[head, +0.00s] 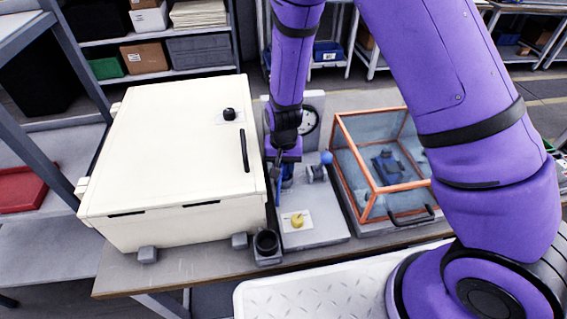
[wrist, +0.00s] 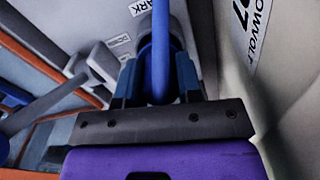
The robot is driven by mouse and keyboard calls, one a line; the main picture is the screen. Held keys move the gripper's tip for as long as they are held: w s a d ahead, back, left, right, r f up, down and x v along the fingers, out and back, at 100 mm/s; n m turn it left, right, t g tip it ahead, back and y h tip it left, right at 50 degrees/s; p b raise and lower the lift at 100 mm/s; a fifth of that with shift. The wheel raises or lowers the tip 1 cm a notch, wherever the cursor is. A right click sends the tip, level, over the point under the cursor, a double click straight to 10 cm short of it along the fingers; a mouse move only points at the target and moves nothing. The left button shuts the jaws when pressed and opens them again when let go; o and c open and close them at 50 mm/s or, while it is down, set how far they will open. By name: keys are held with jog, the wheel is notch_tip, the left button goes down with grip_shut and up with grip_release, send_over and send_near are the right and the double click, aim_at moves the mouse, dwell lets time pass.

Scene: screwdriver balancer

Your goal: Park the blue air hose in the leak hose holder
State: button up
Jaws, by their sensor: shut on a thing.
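The blue air hose (wrist: 160,40) runs up between the fingers of my gripper (wrist: 157,84) in the wrist view. The gripper is shut on it. In the head view, my gripper (head: 286,165) points down between the cream cabinet and the grey fixture (head: 318,232); a short piece of blue hose (head: 287,173) shows there. A label ending in "ARK" (wrist: 139,6) is on the pale surface beyond the fingers, left of the hose. It may mark the leak hose holder, but I cannot make out the holder itself.
The cream cabinet (head: 180,150) stands close on the left. A blue-knobbed grey fitting (head: 318,170) and a yellow knob (head: 297,220) are on the fixture. A dark cup (head: 266,243) sits at the front. An orange-framed clear box (head: 375,165) stands to the right.

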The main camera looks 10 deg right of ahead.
jog(key=shift+f, duration=0.55)
jog(key=o, duration=1.1)
notch_tip(320, 180, up, 10)
jog(key=shift+r, duration=0.45)
